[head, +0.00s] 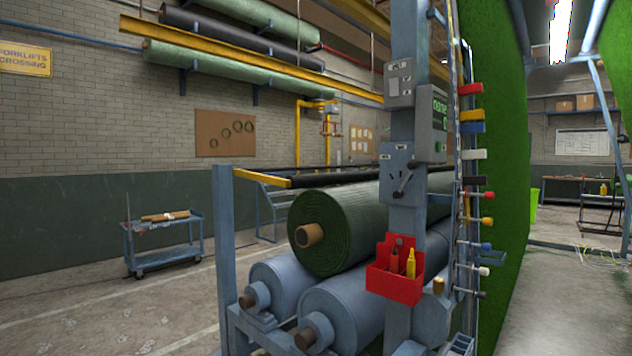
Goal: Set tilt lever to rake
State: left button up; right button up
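A blue machine post (402,240) stands right of centre. A small plate with a short dark lever (404,184) sits on it, below the control boxes. The lever slants, its lower end to the left. It may be the tilt lever; its markings are too small to read, so I cannot tell its setting. Other levers with coloured knobs, among them a red one (488,195) and a yellow one (487,221), stick out along the post's right side. Neither of my grippers is in view.
A large green turf roll (345,222) rests on blue rollers (345,308) left of the post. A red holder (390,275) with bottles hangs on the post's front. A blue cart (163,245) stands far left. Green turf (500,130) hangs at right. The left floor is open.

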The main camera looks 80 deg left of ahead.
aim_at(412, 165)
jog(key=u, duration=2.05)
jog(key=i+j+u, duration=0.15)
jog(key=u, duration=0.2)
